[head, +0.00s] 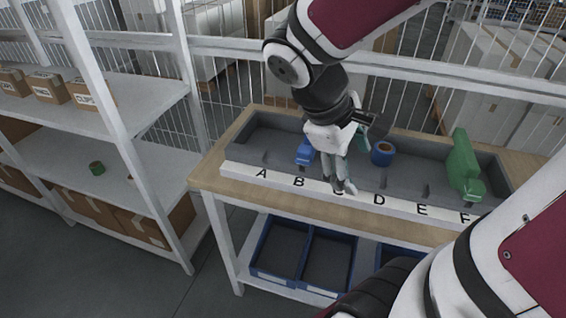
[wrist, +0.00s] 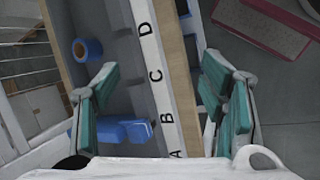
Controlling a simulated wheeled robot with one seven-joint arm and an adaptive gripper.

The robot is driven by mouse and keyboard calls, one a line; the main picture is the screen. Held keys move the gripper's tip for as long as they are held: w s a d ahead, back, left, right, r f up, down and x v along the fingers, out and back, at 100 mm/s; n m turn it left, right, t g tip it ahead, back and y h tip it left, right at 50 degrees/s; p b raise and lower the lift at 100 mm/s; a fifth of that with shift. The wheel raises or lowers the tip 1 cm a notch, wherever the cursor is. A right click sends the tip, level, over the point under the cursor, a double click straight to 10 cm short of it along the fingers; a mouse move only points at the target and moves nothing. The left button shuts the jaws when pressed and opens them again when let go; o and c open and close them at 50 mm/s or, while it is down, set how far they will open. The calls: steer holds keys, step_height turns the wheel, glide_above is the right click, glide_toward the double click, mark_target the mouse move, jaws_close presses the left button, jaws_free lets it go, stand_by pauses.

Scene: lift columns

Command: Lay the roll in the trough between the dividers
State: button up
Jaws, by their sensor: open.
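A blue roll with an orange-brown core (head: 383,153) is in the grey trough (head: 282,141), near its back wall behind the letter D. It also shows at the left in the wrist view (wrist: 87,50), its round end facing the camera. My gripper (head: 342,186) points down over the lettered front edge, hiding the letter C in the head view. In the wrist view my gripper (wrist: 160,68) has its teal fingers wide apart with nothing held. The roll lies outside the fingers, beyond the left one. Low grey dividers (head: 427,191) stand along the trough.
A blue piece (head: 305,152) sits in the trough behind B, and a tall green piece (head: 462,165) near F. Blue bins (head: 281,250) are under the bench. Wire fencing stands behind.

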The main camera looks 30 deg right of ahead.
steer(key=s+a+r+m+t+y, duration=0.2)
steer(key=a, duration=0.4)
steer(key=s+a+r+m+t+y, duration=0.2)
steer(key=s+a+r+y, duration=0.1)
steer(key=a, duration=0.4)
steer(key=shift+a+y, duration=0.15)
steer(key=shift+y, duration=0.15)
step_height(320, 180, up, 4)
steer(key=t+p, duration=0.1)
steer(key=p, duration=0.2)
steer(key=shift+s+f, duration=0.15)
